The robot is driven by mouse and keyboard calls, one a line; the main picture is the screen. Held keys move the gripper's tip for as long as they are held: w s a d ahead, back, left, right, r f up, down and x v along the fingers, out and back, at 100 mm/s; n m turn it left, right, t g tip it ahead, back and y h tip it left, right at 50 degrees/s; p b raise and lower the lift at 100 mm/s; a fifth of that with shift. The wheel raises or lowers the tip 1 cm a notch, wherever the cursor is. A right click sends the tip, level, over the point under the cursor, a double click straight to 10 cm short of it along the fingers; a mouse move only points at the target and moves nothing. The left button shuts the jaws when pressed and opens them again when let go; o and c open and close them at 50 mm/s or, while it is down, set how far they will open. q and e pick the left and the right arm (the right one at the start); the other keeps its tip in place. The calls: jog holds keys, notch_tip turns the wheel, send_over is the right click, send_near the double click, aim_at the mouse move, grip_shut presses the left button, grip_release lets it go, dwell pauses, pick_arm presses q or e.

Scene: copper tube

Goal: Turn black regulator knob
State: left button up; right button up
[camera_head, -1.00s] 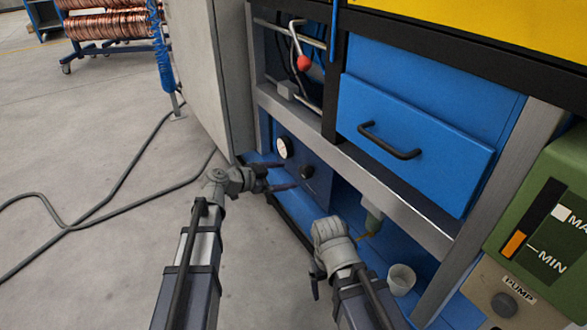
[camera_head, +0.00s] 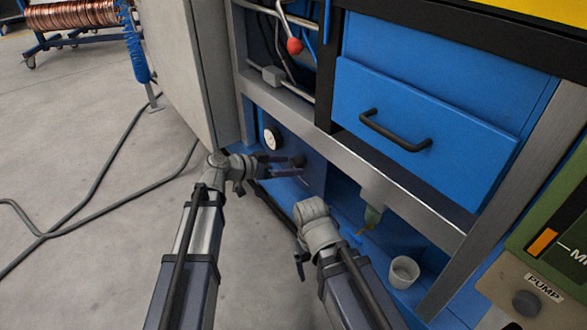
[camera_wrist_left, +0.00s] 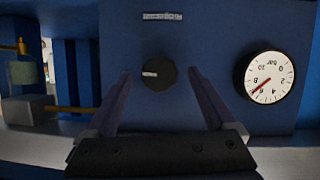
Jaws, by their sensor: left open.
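The black regulator knob (camera_wrist_left: 159,72) is round with a white mark pointing left, on a dark blue panel (camera_wrist_left: 215,30). In the head view the knob (camera_head: 298,161) shows partly behind the left gripper's fingers. My left gripper (camera_head: 292,166) is open and empty in front of the panel. In the left wrist view its two fingers (camera_wrist_left: 159,77) stand on either side of the knob, with gaps; whether the tips reach the knob's depth is unclear. My right gripper (camera_head: 300,263) hangs low in front of the machine, its fingers mostly hidden.
A white bar gauge (camera_wrist_left: 265,77) sits beside the knob, its red needle pointing lower left. A blue drawer (camera_head: 420,125) and grey frame rail (camera_head: 350,170) lie above. A white cup (camera_head: 403,272) stands on the blue base at right. A grey cabinet side (camera_head: 185,70) stands at left.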

pick_arm(q)
jog(key=shift+b+x, duration=0.3)
jog(key=shift+x, duration=0.95)
